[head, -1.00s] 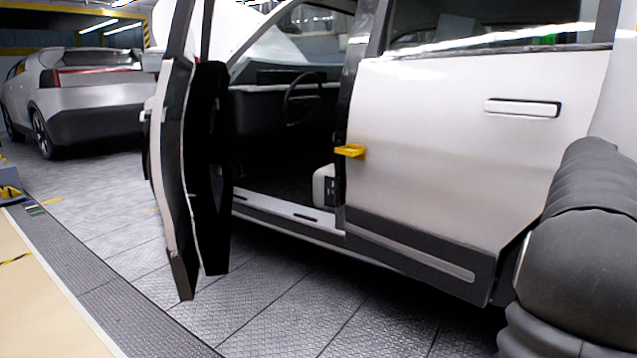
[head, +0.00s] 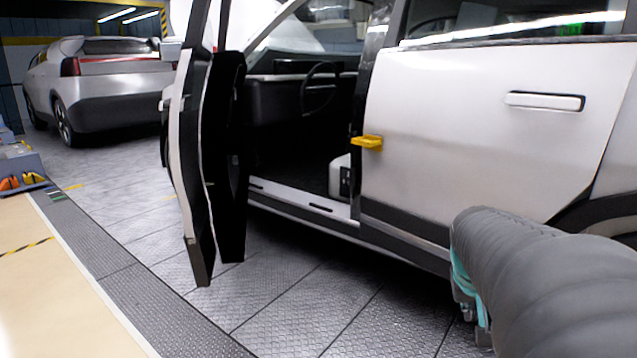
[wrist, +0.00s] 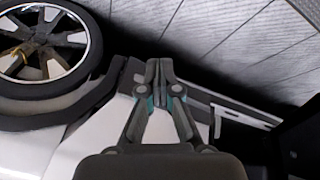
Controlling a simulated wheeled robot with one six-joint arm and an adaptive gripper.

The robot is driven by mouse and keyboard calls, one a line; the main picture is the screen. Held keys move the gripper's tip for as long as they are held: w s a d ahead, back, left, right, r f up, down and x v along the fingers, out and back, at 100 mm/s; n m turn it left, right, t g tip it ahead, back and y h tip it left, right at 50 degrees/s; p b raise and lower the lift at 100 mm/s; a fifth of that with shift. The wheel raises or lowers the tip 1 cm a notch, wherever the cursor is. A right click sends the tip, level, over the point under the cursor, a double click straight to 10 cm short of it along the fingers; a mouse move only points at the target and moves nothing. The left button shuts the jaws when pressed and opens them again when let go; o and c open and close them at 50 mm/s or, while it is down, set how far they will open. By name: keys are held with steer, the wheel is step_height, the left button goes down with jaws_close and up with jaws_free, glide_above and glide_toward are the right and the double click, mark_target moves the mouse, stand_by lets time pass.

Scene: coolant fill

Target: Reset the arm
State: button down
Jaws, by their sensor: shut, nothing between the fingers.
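My gripper (wrist: 159,72) shows in the wrist view with its two fingers together and nothing between them. In the wrist view it is over the white car's lower side, with a wheel (wrist: 42,45) to its left. In the head view my grey-sleeved arm reaches in from the right edge, in front of the white car (head: 480,130). The gripper itself cannot be made out clearly there. The front door (head: 190,170) of the white car stands open at the left of its doorway.
A yellow piece (head: 367,142) sticks out at the door pillar. A second silver car (head: 115,90) stands at the back left. A grey box with orange items (head: 22,180) sits at the left edge. Tiled floor between the open door and the beige strip (head: 60,290) is clear.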

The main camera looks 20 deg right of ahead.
steer(key=s+a+n+t+y, duration=0.1)
steer(key=s+a+n+y, duration=0.1)
steer(key=a, duration=1)
steer(key=s+a+n+t+y, duration=0.1)
steer(key=s+a, duration=0.4)
steer(key=a, duration=0.8)
steer(key=shift+f+n+t+y+p, duration=0.3)
steer(key=shift+n+y+p, duration=0.25)
steer(key=shift+n, duration=0.65)
steer(key=shift+d, duration=0.2)
